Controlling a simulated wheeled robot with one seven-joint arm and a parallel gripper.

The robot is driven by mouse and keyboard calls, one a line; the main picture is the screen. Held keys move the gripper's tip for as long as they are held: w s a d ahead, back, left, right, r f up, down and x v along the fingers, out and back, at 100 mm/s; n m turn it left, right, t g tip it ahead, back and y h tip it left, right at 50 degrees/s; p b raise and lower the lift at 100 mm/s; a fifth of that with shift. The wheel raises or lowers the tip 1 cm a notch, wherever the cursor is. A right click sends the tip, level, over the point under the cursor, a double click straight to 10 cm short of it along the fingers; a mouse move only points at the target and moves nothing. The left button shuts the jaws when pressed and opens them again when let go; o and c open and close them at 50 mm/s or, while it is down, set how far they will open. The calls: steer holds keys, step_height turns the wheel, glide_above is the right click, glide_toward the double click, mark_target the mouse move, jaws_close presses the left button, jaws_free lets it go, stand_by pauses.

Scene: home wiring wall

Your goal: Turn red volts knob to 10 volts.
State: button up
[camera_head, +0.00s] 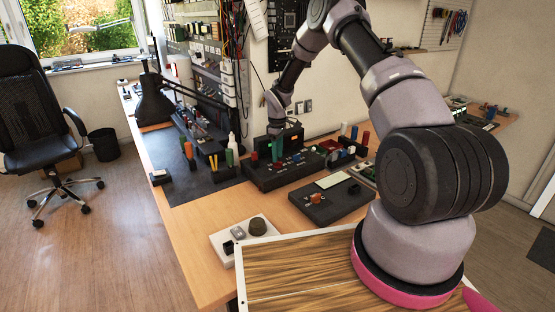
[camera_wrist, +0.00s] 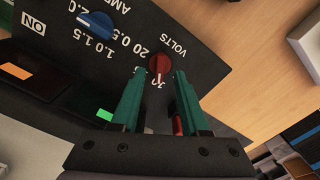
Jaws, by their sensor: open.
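The red volts knob (camera_wrist: 159,64) sits on a dark panel (camera_wrist: 190,30) in the wrist view, next to the white VOLTS lettering. Its scale shows a 20 on the left; the other marks near it are partly hidden, and I cannot tell its exact setting. My gripper (camera_wrist: 155,75) has two green fingers, open, one on each side just below the knob in the picture. Whether they touch it is unclear. In the head view my gripper (camera_head: 275,146) is small, over the dark power supply unit (camera_head: 262,178) on the bench.
A blue amps knob (camera_wrist: 96,24), an ON label (camera_wrist: 33,29), an orange patch (camera_wrist: 16,70) and a green patch (camera_wrist: 104,114) share the panel. Colored bottles and tools stand around the unit.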

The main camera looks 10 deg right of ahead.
step_height(320, 180, up, 8)
steer(key=shift+r, duration=0.2)
steer(key=s+d+r+m+t, duration=0.15)
steer(key=s+r, duration=0.25)
steer(key=r, duration=0.5)
steer(key=s+d+r+m+t, duration=0.1)
steer(key=s+r+m, duration=0.3)
steer(key=r, duration=0.5)
steer(key=s+d+r+m+t, duration=0.1)
steer(key=s+r, duration=0.4)
steer(key=r, duration=0.5)
steer(key=s+r+m+t, duration=0.1)
steer(key=s+r+m, duration=0.1)
steer(key=s, duration=0.7)
steer(key=s+d+r+m+t+y, duration=0.1)
steer(key=s+r+m, duration=0.2)
steer(key=s, duration=0.5)
steer(key=s+d+r+m+t+y, duration=0.1)
steer(key=s+r+m, duration=0.2)
steer(key=s, duration=0.6)
steer(key=shift+s+r+t, duration=0.3)
steer(key=shift+r+t, duration=0.05)
